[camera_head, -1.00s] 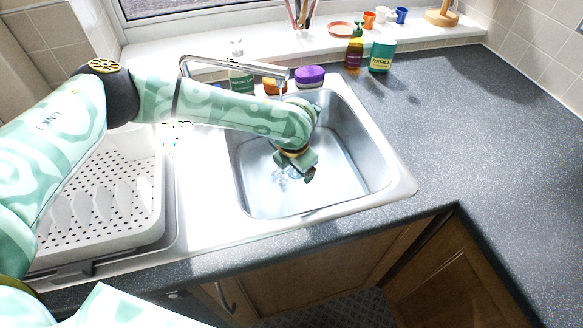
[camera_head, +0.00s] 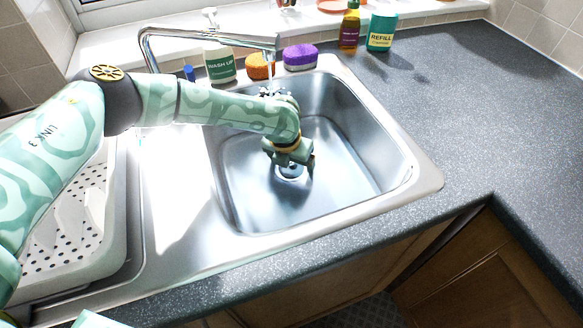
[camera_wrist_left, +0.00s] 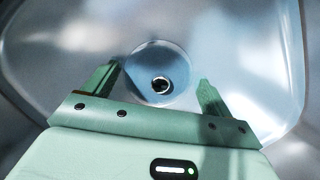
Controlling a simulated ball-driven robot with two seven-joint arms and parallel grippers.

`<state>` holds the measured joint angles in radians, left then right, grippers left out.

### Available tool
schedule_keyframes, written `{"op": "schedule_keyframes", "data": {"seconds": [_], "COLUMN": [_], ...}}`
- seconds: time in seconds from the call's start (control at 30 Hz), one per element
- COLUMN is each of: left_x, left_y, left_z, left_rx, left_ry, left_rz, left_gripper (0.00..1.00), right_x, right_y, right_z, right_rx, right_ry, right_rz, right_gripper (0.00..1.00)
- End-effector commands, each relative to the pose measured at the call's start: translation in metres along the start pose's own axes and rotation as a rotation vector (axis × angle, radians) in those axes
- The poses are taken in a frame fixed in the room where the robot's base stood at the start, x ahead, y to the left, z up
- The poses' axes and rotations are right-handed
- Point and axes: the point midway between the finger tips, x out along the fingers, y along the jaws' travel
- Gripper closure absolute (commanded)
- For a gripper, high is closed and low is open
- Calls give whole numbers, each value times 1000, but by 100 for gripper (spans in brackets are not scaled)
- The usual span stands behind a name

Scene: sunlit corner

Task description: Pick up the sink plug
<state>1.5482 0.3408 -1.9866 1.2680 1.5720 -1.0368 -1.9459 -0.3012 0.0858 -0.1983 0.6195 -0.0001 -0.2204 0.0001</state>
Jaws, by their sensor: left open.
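A round, shiny disc with a dark ringed centre, which looks like the sink plug (camera_wrist_left: 161,84), lies at the drain on the floor of the steel basin (camera_head: 345,185). In the head view the plug (camera_head: 291,172) shows just below my left gripper (camera_head: 292,161), which partly covers it. In the left wrist view my left gripper (camera_wrist_left: 157,80) is open, with one finger on each side of the disc and nothing held. I cannot tell how high the fingertips are above the basin floor. My right gripper is not in view.
The tap (camera_head: 205,38) reaches over the basin behind my left arm. A wash-up bottle (camera_head: 219,62), an orange sponge (camera_head: 260,67) and a purple sponge (camera_head: 300,57) stand along the back rim. A white dish rack (camera_head: 75,235) is at left. The right worktop is largely clear.

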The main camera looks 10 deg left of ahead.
Motion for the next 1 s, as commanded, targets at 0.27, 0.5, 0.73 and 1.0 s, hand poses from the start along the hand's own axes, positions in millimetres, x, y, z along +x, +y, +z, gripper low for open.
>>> {"op": "schedule_keyframes", "data": {"seconds": [0.27, 0.5, 0.73, 1.0], "left_x": [-1, -1, -14, -77], "left_y": [0, 0, 0, 1], "left_z": [0, 0, 4, -6], "left_rx": [0, 0, -1, 2], "left_ry": [0, 0, -2, -4], "left_rz": [0, 0, -1, -1], "left_gripper": [64, 65, 65, 65], "right_x": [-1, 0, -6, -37], "right_y": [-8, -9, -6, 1], "right_z": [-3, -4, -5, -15], "right_rx": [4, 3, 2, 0], "right_ry": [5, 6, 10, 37], "right_rz": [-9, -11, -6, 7], "right_gripper": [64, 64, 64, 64]}}
